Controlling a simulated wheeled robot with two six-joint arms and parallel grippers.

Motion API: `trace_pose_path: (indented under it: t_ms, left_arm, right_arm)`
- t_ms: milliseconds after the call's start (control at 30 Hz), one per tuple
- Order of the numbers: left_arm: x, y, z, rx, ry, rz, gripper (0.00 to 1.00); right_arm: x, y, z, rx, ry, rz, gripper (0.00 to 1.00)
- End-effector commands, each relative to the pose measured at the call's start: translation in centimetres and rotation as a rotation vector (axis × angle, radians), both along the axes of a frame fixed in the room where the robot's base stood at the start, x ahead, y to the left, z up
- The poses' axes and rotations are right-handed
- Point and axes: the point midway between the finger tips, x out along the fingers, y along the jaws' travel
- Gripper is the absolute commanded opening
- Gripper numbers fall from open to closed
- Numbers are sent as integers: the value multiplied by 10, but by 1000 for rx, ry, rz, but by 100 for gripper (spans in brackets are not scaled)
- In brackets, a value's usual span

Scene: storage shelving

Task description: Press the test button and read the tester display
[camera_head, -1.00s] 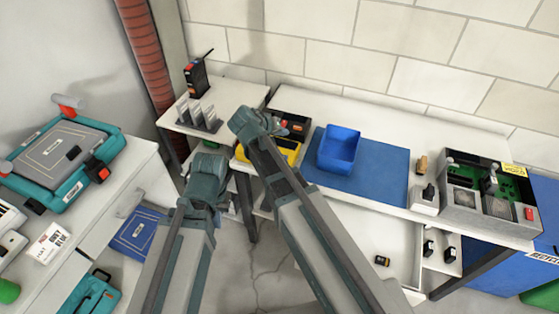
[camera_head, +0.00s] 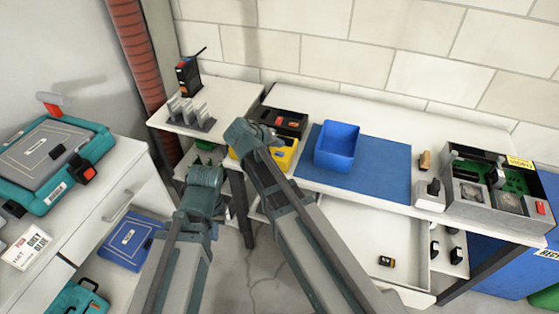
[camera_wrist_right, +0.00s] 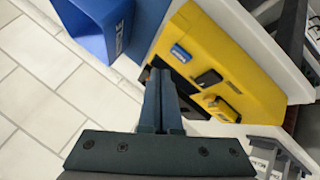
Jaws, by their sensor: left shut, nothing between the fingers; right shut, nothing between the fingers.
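A yellow unit (camera_head: 283,158), which looks like the tester, stands on the bench, with a dark box (camera_head: 284,121) with red parts behind it. My right gripper (camera_head: 268,137) is over the yellow unit and hides part of it. In the right wrist view its fingers (camera_wrist_right: 160,78) are shut with nothing between them, beside the yellow unit (camera_wrist_right: 232,65). I cannot make out a display reading, and contact is unclear.
A blue bin (camera_head: 337,146) stands on a blue mat (camera_head: 385,170) right of the yellow unit. A grey rack (camera_head: 190,112) and a black radio (camera_head: 188,76) are to the left. An open box with green boards (camera_head: 495,190) is at the right. A teal case (camera_head: 50,160) lies far left.

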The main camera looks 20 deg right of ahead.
Motion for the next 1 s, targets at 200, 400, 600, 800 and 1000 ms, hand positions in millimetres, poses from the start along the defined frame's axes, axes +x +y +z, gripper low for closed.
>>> trace_pose_path:
  t_ms: [200, 400, 600, 800, 1000]
  left_arm:
    - [0, 0, -16, 0, 0, 0, 0]
    - [0, 0, -14, 0, 0, 0, 0]
    - [0, 0, -14, 0, 0, 0, 0]
    - [0, 0, -14, 0, 0, 0, 0]
    - [0, 0, -14, 0, 0, 0, 0]
  right_arm:
    - [0, 0, -16, 0, 0, 0, 0]
    - [0, 0, -14, 0, 0, 0, 0]
    - [0, 0, -14, 0, 0, 0, 0]
    - [0, 0, -14, 0, 0, 0, 0]
    - [0, 0, -14, 0, 0, 0, 0]
